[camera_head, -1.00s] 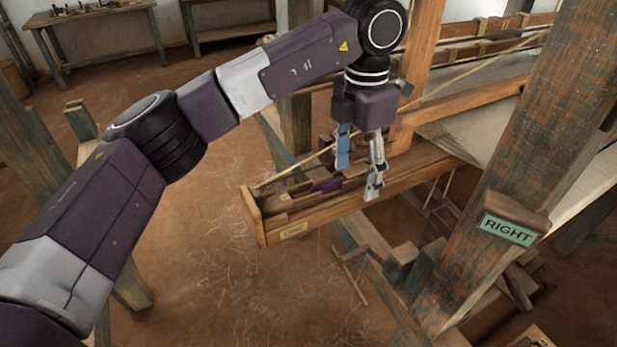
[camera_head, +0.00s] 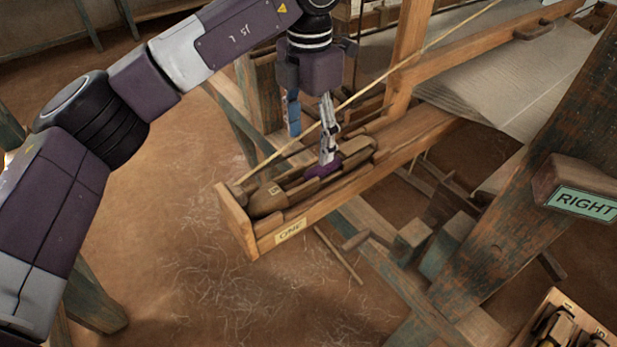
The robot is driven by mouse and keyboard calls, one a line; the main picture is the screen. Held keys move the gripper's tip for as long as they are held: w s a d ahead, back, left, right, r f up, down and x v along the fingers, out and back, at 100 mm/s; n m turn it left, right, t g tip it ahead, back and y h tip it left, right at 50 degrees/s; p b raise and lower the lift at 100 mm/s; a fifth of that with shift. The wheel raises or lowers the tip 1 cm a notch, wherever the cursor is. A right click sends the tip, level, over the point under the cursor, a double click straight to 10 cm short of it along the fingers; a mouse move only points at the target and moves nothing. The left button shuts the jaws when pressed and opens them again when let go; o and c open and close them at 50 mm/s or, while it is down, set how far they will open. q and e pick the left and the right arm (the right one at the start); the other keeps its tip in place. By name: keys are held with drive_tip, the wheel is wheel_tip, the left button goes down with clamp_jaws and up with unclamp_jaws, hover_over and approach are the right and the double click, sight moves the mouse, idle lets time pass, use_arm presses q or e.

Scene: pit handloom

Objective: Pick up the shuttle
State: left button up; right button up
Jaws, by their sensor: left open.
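The shuttle (camera_head: 272,200) is a long brown wooden piece with a purple yarn pirn (camera_head: 321,170) at its middle. It lies lengthwise in a narrow wooden shuttle box (camera_head: 237,232), which has a paper label on its near side. My left gripper (camera_head: 311,147) points down, open and empty, over the middle of the shuttle. Its near finger overlaps the purple yarn in the picture and hides part of it; I cannot tell whether they touch. The other finger shows on the far side, above the box. My right gripper is not in view.
A thin cord (camera_head: 400,65) runs diagonally over the box, close to my left gripper. A loom post (camera_head: 530,170) with a green RIGHT sign (camera_head: 585,204) stands at right. A wooden tray (camera_head: 540,318) with several items is at bottom right. Woven cloth (camera_head: 510,85) lies behind.

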sight(306, 175)
use_arm(q)
drive_tip(key=shift+w+a+f, duration=0.15)
drive_tip(key=shift+w+f, duration=0.05)
drive_tip(key=shift+f, duration=0.35)
drive_tip(key=shift+a+f+p, duration=0.15)
drive_tip(key=shift+f+p, duration=0.3)
drive_tip(key=shift+f, duration=0.4)
drive_tip(key=shift+s+f+p, duration=0.3)
drive_tip(key=shift+f+p, duration=0.3)
drive_tip(key=shift+f, duration=0.05)
wheel_tip(306, 175, down, 3)
drive_tip(key=shift+s+a+f+p, duration=0.15)
drive_tip(key=shift+f+p, duration=0.05)
drive_tip(key=shift+p, duration=0.65)
drive_tip(key=shift+f, duration=0.45)
drive_tip(key=shift+c, duration=0.4)
drive_tip(key=c, duration=1.3)
drive_tip(key=shift+r, duration=0.1)
drive_tip(key=shift+c, duration=0.4)
